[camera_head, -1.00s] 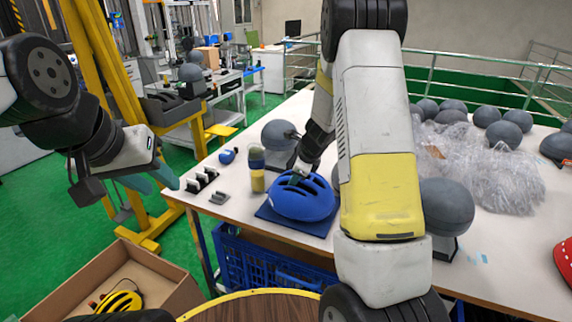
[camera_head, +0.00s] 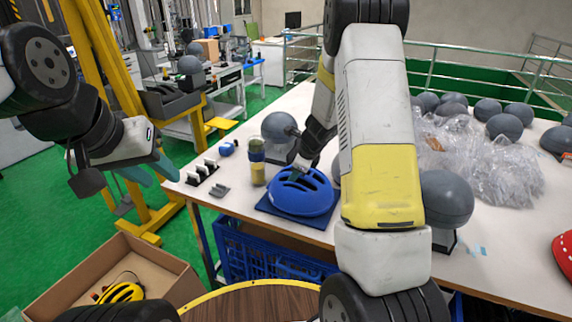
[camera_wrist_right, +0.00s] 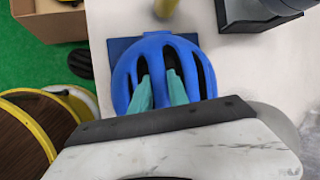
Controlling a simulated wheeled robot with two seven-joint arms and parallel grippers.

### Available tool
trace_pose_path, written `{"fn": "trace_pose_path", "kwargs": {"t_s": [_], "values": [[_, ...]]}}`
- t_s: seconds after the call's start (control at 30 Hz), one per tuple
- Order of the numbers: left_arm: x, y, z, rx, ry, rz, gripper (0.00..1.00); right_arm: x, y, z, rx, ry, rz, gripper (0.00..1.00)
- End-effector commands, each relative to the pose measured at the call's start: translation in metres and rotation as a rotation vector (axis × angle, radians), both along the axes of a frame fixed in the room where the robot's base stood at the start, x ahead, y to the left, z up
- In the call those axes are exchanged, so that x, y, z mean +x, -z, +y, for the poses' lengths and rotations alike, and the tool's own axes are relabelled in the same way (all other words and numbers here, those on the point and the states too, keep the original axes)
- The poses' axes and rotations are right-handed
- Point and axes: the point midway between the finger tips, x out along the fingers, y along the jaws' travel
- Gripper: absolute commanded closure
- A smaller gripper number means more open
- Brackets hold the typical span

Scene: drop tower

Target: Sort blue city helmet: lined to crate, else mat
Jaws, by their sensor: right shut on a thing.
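The blue city helmet (camera_head: 301,196) sits dome up on a dark blue mat (camera_head: 266,210) near the table's front edge. The helmet (camera_wrist_right: 205,75) and a strip of the mat (camera_wrist_right: 121,47) also show in the right wrist view. My right gripper (camera_head: 300,172) reaches down onto the helmet's top; its teal fingers (camera_wrist_right: 158,90) are shut on the shell between the vents. The helmet's inside is hidden, so I cannot tell whether it is lined. A blue crate (camera_head: 268,258) stands below the table edge. My left gripper (camera_head: 148,174) hangs empty left of the table, fingers apart.
Grey head forms (camera_head: 446,198) stand near my right arm and at the back. Clear plastic wrap (camera_head: 478,160) covers the table's right part. A yellow-and-grey cylinder (camera_head: 257,165) and small holders (camera_head: 203,172) stand left of the helmet. A cardboard box (camera_head: 165,270) holds a yellow helmet.

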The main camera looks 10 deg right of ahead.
Motion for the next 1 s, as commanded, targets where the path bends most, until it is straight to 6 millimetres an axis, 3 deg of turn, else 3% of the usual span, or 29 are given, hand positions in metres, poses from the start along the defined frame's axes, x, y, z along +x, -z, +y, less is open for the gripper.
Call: {"fn": "trace_pose_path", "kwargs": {"t_s": [0.3, 0.33, 0.47, 0.57, 0.6, 1.0], "values": [[0.0, 0.0, 0.0, 0.0, 0.0, 0.0, 0.64, 0.0003, 0.002, -0.0002, 0.0, 0.001, -0.001, 1.0], [0.0, 0.0, 0.0, 0.0, 0.0, 0.0, 0.64, 0.0003, 0.002, -0.0001, 0.0, 0.0, -0.001, 0.77], [0.0, 0.0, 0.0, 0.0, 0.0, 0.0, 0.64, 0.0003, 0.002, -0.0001, 0.0, 0.0, -0.001, 0.54], [0.0, 0.0, 0.0, 0.0, 0.0, 0.0, 0.64, 0.0002, 0.002, 0.0, 0.0, 0.0, -0.001, 0.54], [0.0, 0.0, 0.0, 0.0, 0.0, 0.0, 0.64, -0.0002, 0.0025, 0.0, 0.0, 0.0, 0.0, 0.68], [0.0, 0.0, 0.0, 0.0, 0.0, 0.0, 0.64, 0.0007, -0.0047, 0.0007, -0.001, -0.003, -0.003, 0.68]]}}
